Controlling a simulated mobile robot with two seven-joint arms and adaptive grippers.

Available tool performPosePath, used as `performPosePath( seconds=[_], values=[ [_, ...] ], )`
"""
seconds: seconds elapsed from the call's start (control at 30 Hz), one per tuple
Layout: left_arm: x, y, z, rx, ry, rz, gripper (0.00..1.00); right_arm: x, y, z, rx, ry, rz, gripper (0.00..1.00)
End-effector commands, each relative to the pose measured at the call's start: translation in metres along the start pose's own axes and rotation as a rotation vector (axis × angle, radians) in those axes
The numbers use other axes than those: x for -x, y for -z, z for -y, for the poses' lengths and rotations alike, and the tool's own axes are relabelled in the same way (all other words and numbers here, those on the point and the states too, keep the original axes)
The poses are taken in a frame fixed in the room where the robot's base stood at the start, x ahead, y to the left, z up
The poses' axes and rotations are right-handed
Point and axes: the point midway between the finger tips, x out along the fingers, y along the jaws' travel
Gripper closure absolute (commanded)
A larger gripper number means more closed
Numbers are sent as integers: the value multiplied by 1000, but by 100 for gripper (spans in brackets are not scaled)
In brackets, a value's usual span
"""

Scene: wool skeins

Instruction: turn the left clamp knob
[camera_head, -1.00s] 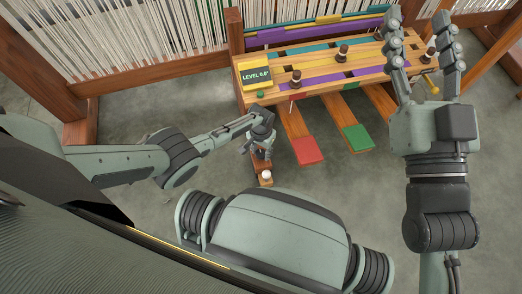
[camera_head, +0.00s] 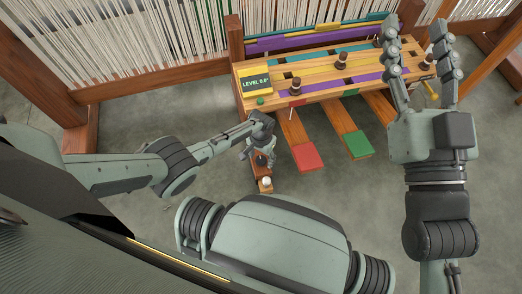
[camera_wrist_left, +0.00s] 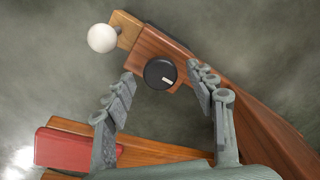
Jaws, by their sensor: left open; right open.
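A round black knob (camera_wrist_left: 160,73) with a short white mark on its face sits on a brown wooden arm (camera_wrist_left: 152,47) in the left wrist view. My left gripper (camera_wrist_left: 160,76) is open, with one finger to each side of the knob in that view. Gaps show between the fingers and the knob; I cannot tell whether the fingertips are level with it. In the head view my left gripper (camera_head: 261,153) hangs over the wooden arm and largely hides the knob. My right gripper (camera_head: 420,28) is open and empty at the right, its fingers pointing up the picture.
A white ball (camera_wrist_left: 102,38) is fixed at the wooden arm's end. A red-tipped pedal (camera_head: 307,157) and a green-tipped pedal (camera_head: 358,144) are right of my left gripper. The slatted bench (camera_head: 320,91) carries a yellow level box (camera_head: 255,82) and several dark-topped pegs.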

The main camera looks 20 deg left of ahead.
Motion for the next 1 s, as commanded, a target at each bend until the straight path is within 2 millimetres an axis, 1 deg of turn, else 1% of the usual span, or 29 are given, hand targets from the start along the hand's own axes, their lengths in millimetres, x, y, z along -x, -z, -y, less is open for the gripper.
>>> performPosePath(
  seconds=[0.17, 0.23, 0.5, 0.6, 0.7, 0.8, 1.0],
  values=[
    [18, 0, 0, 0, -1, -4, 44, 0, 0, 0, 0, 0, -1, 53],
    [28, -1, 1, -1, 1, -4, 44, 0, 1, 0, 1, 0, -2, 53],
    [81, 0, 0, -1, 0, -3, 44, 0, 1, 0, 1, 0, -2, 53],
    [97, -1, 0, 0, 0, -2, 44, 0, 1, 0, 1, 0, -2, 53],
    [108, -1, 0, 0, 0, 0, 44, 0, 1, 0, 1, 0, -2, 53],
    [114, -1, 0, 0, 0, 1, 44, 0, 1, 0, 1, 0, -2, 53],
    [116, -1, 0, 0, 0, 2, 44, 0, 1, 0, 1, 0, -2, 53]
  ],
)
